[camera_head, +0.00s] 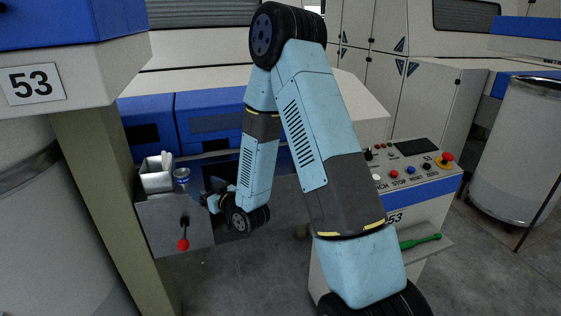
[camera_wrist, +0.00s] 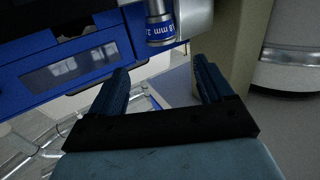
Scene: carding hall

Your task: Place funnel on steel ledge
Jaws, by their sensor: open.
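I cannot make out a funnel in either view. A grey metal ledge (camera_head: 160,207) stands at left in the head view, and I take it for the steel ledge. On it is a small cup-like container with a blue label (camera_head: 182,179), which shows in the wrist view (camera_wrist: 160,30) with "mm" lettering. My gripper (camera_head: 209,198) is beside the ledge's right end, partly hidden by my arm. In the wrist view my gripper (camera_wrist: 160,83) is open, with no object visible between its fingers.
A white box (camera_head: 157,178) with pale items stands left of the labelled container. A red-knobbed lever (camera_head: 183,243) is on the ledge's front. A control console (camera_head: 415,185) is at right, with a green tool (camera_head: 420,241) on its shelf. Blue machine panels (camera_head: 210,117) are behind.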

